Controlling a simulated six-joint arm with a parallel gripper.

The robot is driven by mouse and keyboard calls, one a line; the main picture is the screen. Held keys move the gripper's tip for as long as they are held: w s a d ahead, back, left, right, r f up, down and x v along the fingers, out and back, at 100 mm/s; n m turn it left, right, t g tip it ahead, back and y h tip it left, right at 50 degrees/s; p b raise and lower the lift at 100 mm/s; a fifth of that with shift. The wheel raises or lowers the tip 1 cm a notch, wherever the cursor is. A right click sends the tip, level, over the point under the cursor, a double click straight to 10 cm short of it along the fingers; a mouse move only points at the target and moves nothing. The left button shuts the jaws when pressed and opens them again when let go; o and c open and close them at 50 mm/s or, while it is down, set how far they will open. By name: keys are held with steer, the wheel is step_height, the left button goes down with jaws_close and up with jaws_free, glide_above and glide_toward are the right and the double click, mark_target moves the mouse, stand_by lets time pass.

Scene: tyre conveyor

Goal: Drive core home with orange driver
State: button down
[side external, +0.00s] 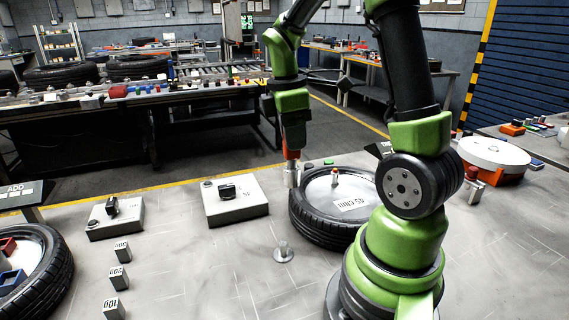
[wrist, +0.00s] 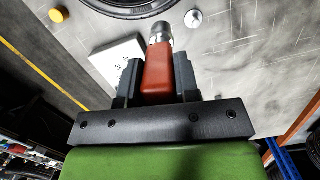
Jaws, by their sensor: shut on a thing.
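My gripper (side external: 292,146) is shut on the orange driver (side external: 291,155), which points downward with a metal end (side external: 291,176). The wrist view shows the driver (wrist: 158,72) between both fingers, its metal end (wrist: 160,33) facing away from me. The driver hangs above the table, by the left edge of the middle tyre (side external: 312,226); I cannot tell whether it touches anything. I cannot make out the core itself. The tyre's edge shows in the wrist view (wrist: 128,10).
A metal peg on a round base (side external: 284,253) stands in front of the tyre. Two grey boxes (side external: 237,205) (side external: 115,221) and several labelled blocks (side external: 120,278) stand left. Another tyre (side external: 55,270) is far left. An orange-based round unit (side external: 492,176) stands right. The front middle is clear.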

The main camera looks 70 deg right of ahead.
steer(key=s+d+r+m, duration=0.2)
steer(key=s+d, duration=0.1)
steer(key=d, duration=0.4)
steer(key=s+d+r+m, duration=0.2)
steer(key=d, duration=0.5)
steer(key=shift+s+d+r, duration=0.2)
steer(key=shift+s+r, duration=0.2)
steer(key=shift+f, duration=2.9)
steer(key=shift+f, duration=2.65)
step_height(320, 180, up, 6)
